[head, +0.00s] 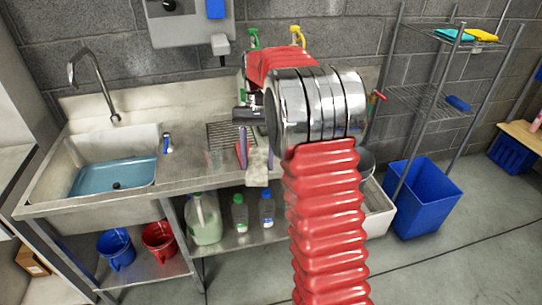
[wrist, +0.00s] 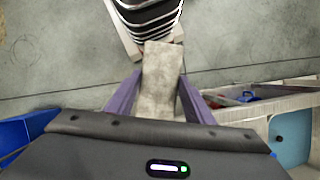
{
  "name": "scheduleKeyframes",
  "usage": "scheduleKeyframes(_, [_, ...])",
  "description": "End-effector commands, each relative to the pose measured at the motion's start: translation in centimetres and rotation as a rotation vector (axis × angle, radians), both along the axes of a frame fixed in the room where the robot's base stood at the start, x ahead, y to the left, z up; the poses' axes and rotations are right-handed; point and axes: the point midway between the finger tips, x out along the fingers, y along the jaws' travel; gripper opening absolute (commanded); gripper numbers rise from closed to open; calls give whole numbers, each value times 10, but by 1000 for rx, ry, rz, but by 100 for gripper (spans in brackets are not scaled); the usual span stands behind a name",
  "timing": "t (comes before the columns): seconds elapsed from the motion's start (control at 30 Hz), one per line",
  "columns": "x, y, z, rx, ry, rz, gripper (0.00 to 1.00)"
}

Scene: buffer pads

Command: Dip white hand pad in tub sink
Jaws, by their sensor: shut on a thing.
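My gripper (head: 257,158) has purple fingers pointing down in front of the counter's right part in the head view. It is shut on a pale, stained white hand pad (head: 257,175), which hangs down between the fingers. In the wrist view the pad (wrist: 161,75) shows as a long pale block between the two purple fingers. The tub sink (head: 64,150) is at the left of the counter in the head view, with blue water in it. The pad is well to the right of the sink, apart from it. The sink's blue water also shows at the right edge of the wrist view (wrist: 292,138).
A curved tap (head: 98,85) stands behind the sink. A wire rack (head: 230,136) and a small blue-topped item (head: 167,142) are on the counter. Bottles and buckets (head: 117,248) sit on the lower shelf. A blue bin (head: 425,195) stands on the floor at right.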

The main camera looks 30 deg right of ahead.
Motion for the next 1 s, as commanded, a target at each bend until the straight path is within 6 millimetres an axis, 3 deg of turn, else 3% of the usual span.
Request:
scheduleKeyframes(0.3, [44, 88, -27, 1, 0, 416, 25])
scheduleKeyframes(0.5, [55, 132, -47, 0, 1, 536, 25])
scheduleKeyframes(0.67, [57, 142, -51, 0, -2, 558, 25])
scheduleKeyframes(1.0, [57, 141, -51, 1, -1, 556, 25])
